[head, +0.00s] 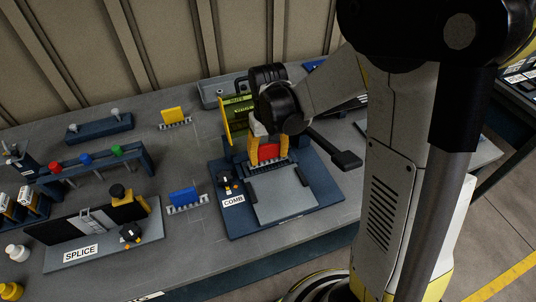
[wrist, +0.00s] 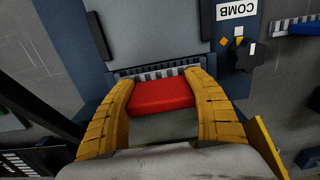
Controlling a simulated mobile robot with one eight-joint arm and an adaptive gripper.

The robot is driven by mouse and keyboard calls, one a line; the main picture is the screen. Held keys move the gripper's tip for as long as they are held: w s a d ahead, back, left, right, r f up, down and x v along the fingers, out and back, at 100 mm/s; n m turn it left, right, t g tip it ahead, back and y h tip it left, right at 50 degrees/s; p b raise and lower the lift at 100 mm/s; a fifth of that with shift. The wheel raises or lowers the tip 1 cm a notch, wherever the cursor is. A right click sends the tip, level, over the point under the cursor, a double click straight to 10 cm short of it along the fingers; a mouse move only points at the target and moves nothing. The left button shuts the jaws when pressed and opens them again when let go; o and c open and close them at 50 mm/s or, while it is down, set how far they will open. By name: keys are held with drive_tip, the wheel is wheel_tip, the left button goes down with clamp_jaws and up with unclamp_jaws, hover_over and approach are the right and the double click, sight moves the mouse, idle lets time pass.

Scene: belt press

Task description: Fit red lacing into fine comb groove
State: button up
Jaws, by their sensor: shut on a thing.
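My gripper (head: 269,158) has its two yellow fingers shut on the red lacing (head: 269,151), one finger at each end. In the wrist view the red lacing (wrist: 162,97) lies level between the fingers. The comb (wrist: 155,72), a pale toothed strip, runs just beyond the lacing's far edge, roughly parallel to it. In the head view the comb (head: 267,164) shows right below the lacing, on the blue fixture labelled COMB (head: 233,200). I cannot tell whether the lacing touches the comb. The fine groove itself cannot be made out.
A dark knob (head: 224,178) stands on the fixture's left side, beside the grey plate (head: 283,193). Blue lacing (head: 183,196) and yellow lacing (head: 173,115) stand in toothed strips to the left. The SPLICE fixture (head: 80,252) is at front left. Bare bench lies between them.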

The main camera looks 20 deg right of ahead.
sight(268, 145)
drive_tip(key=shift+f+b, duration=1)
drive_tip(key=shift+f, duration=0.15)
drive_tip(key=o, duration=1.3)
drive_tip(key=shift+c, duration=0.2)
drive_tip(key=shift+r, duration=0.1)
wheel_tip(268, 145, up, 12)
drive_tip(key=shift+f, duration=0.1)
drive_tip(key=s+r+t, duration=0.3)
drive_tip(key=s+t, duration=0.4)
drive_tip(key=s, duration=0.5)
drive_tip(key=shift+s+r, duration=0.35)
drive_tip(key=shift+s, duration=0.05)
